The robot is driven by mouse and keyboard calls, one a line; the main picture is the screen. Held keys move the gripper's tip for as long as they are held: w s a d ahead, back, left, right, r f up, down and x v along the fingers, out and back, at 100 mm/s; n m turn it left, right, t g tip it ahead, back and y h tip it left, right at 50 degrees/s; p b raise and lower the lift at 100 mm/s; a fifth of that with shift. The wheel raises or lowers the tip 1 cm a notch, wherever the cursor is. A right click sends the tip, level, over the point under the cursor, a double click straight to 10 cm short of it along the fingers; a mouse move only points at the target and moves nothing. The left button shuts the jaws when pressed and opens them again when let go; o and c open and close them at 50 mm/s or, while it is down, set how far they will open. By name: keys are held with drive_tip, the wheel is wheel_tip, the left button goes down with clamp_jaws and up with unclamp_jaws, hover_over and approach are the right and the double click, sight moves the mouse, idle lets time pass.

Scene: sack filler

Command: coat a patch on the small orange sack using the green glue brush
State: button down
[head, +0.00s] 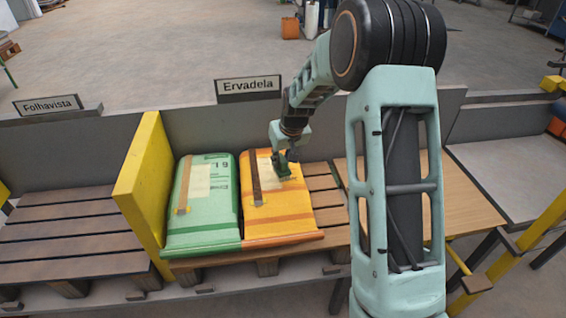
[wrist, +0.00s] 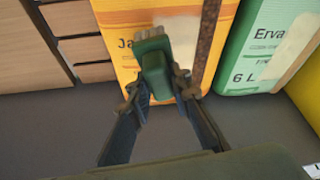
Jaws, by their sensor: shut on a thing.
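The orange sack (head: 282,212) lies on a slatted pallet, right of a green sack (head: 203,220). It has a pale patch area (head: 268,177) beside a dark brown strip (head: 256,180). My gripper (head: 286,157) is over the upper part of the orange sack. It is shut on the green glue brush (head: 281,168). In the wrist view my gripper (wrist: 157,90) grips the brush's green body (wrist: 156,75), and the pale bristles (wrist: 152,36) point at the orange sack (wrist: 112,42), over or near its pale area. I cannot tell whether the bristles touch it.
A yellow divider (head: 143,185) stands left of the green sack, with an empty slatted pallet (head: 75,235) beyond it. An Ervadela sign (head: 248,87) tops the grey back wall behind the sacks. A wooden tabletop (head: 470,205) to the right is clear where visible.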

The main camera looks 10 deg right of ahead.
drive_tip(key=shift+d+r+p, duration=0.1)
drive_tip(key=shift+r+p, duration=1.2)
drive_tip(key=shift+r, duration=1.25)
